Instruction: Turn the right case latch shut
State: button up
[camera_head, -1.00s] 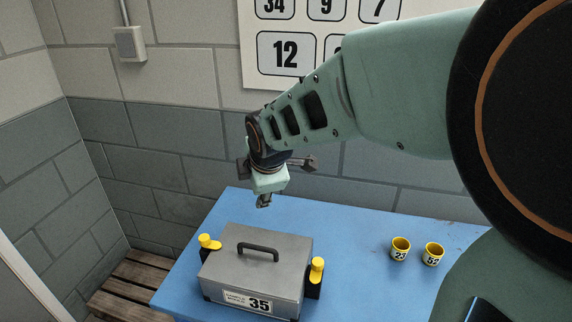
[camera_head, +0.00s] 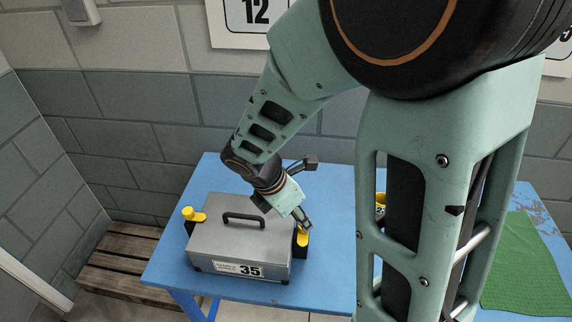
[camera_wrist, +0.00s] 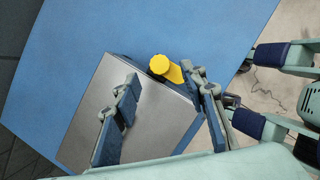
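The grey case (camera_head: 232,245) with a black handle (camera_head: 244,219) stands on the blue table. Its right latch (camera_head: 303,239) is yellow and sits on the case's right side, partly hidden by my gripper. My gripper (camera_head: 305,222) points down at this latch from just above. In the wrist view, the yellow latch (camera_wrist: 161,65) has a round knob and a short lever running toward the right finger. My gripper's two fingers (camera_wrist: 162,80) stand apart with the latch between or just beyond their tips; contact cannot be told. The yellow left latch (camera_head: 192,214) is on the opposite side.
The case front bears a label (camera_head: 240,268) reading 35. A green cloth (camera_head: 527,265) lies on the table's right. A slatted wooden bench (camera_head: 120,255) stands at left. The table right of the case looks clear.

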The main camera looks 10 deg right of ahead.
aim_at(303, 233)
jog(key=b+x, duration=0.1)
jog(key=x, duration=0.4)
jog(key=shift+f, duration=0.3)
grip_shut()
